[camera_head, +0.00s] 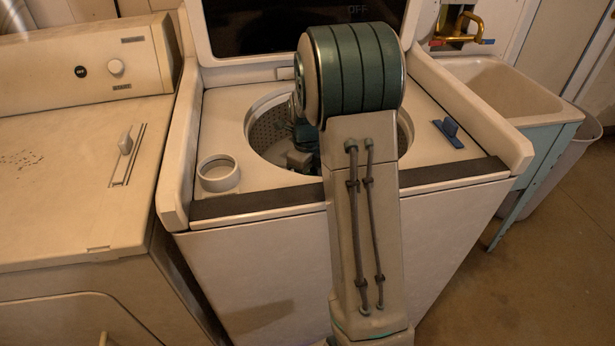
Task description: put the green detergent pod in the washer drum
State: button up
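The washer drum (268,130) is the round, perforated-wall opening in the top of the middle machine, with the lid raised behind it. My arm reaches over the front of the machine and hides much of the opening. Part of my gripper (300,158) shows low in the opening, left of the arm, inside or just over the drum. Its fingertips are too small and dark to tell whether they are open or shut, or whether they hold anything. I cannot see a green detergent pod in this view.
A round white dispenser cup (219,173) sits left of the drum opening, and a blue latch piece (448,132) sits right of it. A dryer (75,190) stands at the left. A utility sink (505,90) with a brass faucet (457,27) is at the right.

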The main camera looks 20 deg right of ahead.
aim_at(307, 177)
jog(key=shift+f, duration=0.2)
jog(key=o, duration=1)
jog(key=shift+r, duration=0.1)
jog(key=shift+c, duration=0.2)
notch_tip(307, 177, up, 12)
jog(key=p, duration=0.2)
jog(key=shift+r, duration=0.2)
jog(key=shift+s+a, duration=0.1)
